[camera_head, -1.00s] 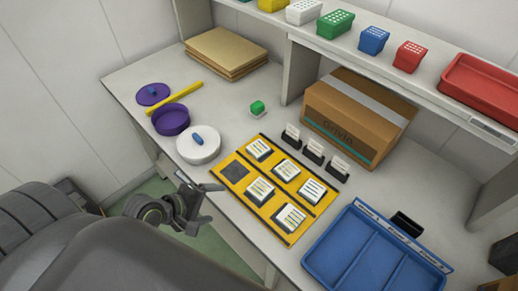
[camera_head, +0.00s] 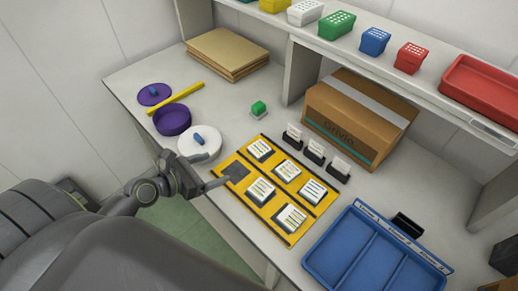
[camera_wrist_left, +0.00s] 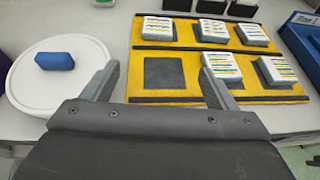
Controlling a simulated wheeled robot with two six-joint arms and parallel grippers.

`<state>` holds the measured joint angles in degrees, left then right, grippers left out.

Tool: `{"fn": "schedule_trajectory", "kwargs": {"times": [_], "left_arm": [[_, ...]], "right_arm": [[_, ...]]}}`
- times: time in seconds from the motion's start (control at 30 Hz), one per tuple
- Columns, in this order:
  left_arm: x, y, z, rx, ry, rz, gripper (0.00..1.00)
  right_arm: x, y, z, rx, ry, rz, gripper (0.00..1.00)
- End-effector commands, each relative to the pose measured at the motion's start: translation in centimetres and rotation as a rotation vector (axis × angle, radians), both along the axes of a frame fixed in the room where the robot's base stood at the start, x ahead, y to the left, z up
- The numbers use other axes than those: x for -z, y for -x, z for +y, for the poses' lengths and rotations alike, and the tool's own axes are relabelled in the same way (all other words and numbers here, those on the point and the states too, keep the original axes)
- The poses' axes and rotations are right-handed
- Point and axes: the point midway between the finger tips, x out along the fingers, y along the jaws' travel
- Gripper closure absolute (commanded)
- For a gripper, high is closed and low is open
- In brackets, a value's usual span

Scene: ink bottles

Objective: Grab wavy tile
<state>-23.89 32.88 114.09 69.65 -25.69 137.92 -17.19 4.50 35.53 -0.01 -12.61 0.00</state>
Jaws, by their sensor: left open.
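Several white tiles with coloured line patterns stand on a yellow board (camera_head: 269,201) on the table. A front tile (camera_head: 260,190) also shows in the left wrist view (camera_wrist_left: 220,66), right of an empty dark square (camera_wrist_left: 163,72). My left gripper (camera_head: 207,172) is open and empty at the board's left end, by the dark square. My right gripper is not in view.
A white round dish (camera_head: 204,151) with a blue handle stands just left of the board. A blue divided tray (camera_head: 337,243) is at the right. Small card holders (camera_head: 314,152) and a cardboard box (camera_head: 345,125) stand behind the board. A purple bowl (camera_head: 172,120) is farther left.

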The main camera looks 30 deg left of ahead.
Motion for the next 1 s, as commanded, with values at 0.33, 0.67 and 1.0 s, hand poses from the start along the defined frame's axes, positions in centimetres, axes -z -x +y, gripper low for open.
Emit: {"fn": "schedule_trajectory", "kwargs": {"times": [0.33, 0.67, 1.0], "left_arm": [[2.6, -6.1, -2.7, 0.0, 0.001, -0.002, 0.2], [3.7, -8.6, -3.7, 0.001, -0.003, 0.0, 0.2], [4.9, -12.5, -5.0, 0.001, -0.002, -0.001, 0.2]], "right_arm": [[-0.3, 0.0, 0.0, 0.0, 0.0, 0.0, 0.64], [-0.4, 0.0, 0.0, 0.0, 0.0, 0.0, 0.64], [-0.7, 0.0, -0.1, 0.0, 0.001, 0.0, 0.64]]}}
